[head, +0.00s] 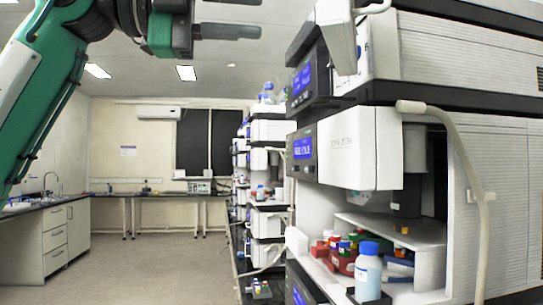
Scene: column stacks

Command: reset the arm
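My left arm (45,85), teal green with dark joints, comes in from the left and reaches up to the top edge. My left gripper (248,17) is at the top, left of the instrument stack. Its two dark fingers point right and are apart, with nothing between them; the upper finger is partly cut off by the picture's edge. My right arm and gripper are not in view.
A tall column stack (360,150) fills the right side, with a blue-capped bottle (368,275) and several small coloured-capped vials on its lower shelf. A hose (465,160) hangs in front. More stacks recede behind. The floor (165,265) at centre left is clear; a drawer cabinet (55,240) stands left.

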